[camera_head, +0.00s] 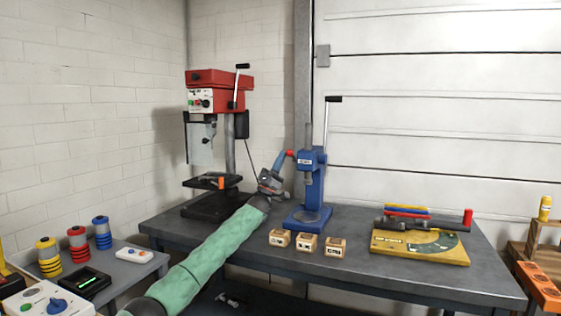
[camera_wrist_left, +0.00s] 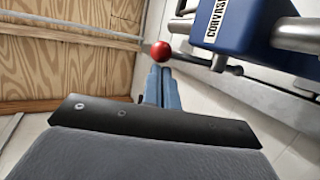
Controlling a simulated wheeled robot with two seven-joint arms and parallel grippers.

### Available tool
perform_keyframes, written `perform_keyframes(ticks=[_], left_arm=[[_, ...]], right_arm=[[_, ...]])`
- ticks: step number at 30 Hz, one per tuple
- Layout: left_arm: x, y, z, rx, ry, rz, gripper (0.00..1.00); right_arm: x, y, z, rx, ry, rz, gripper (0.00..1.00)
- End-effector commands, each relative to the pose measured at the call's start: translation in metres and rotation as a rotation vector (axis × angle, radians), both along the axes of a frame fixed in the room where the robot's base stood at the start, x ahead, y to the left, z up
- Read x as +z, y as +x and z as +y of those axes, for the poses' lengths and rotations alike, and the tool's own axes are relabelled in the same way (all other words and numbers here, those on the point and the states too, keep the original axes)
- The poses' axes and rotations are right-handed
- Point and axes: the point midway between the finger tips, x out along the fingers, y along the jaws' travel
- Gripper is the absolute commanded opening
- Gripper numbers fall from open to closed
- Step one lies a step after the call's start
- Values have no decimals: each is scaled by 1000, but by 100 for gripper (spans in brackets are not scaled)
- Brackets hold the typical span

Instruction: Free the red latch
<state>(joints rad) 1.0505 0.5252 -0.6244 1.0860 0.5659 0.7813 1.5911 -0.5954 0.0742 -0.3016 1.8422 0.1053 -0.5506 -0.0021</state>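The red latch knob (camera_head: 290,153) is a small ball on the left side of the blue press (camera_head: 313,180). In the left wrist view, the red ball (camera_wrist_left: 161,51) sits on a dark rod (camera_wrist_left: 207,61) that runs right below the blue press body (camera_wrist_left: 240,28). My left gripper (camera_head: 281,160) reaches up to the knob from the lower left. In the left wrist view, its two blue-grey fingers (camera_wrist_left: 162,75) are close together, with the ball just beyond their tips. I cannot tell whether they touch it. My right gripper is not in view.
A red drill press (camera_head: 215,92) stands left of the blue press. Several small wooden blocks (camera_head: 307,243) sit in front on the dark bench (camera_head: 370,275). A yellow board (camera_head: 452,255) with a red-ended handle is at right. A side table at left holds ringed posts.

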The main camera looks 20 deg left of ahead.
Motion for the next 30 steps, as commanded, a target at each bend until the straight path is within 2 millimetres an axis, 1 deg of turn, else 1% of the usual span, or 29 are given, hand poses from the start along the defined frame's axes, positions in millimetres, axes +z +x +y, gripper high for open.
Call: perform_keyframes(ticks=[12, 20, 23, 26, 29, 30], left_arm=[[-1, 0, -2, -1, 0, 0, 0], [2, 0, -1, -1, 0, 0, 0], [10, 0, -1, -2, 0, -2, 0], [24, 0, -1, -1, -1, -2, 0], [43, 0, 0, -2, -1, -3, 0], [44, -2, -10, -5, -2, 0, 0]], right_arm=[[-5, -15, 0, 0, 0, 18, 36], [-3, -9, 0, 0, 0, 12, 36], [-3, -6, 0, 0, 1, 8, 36], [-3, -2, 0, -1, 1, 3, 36], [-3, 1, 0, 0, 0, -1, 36], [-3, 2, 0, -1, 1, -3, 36]])
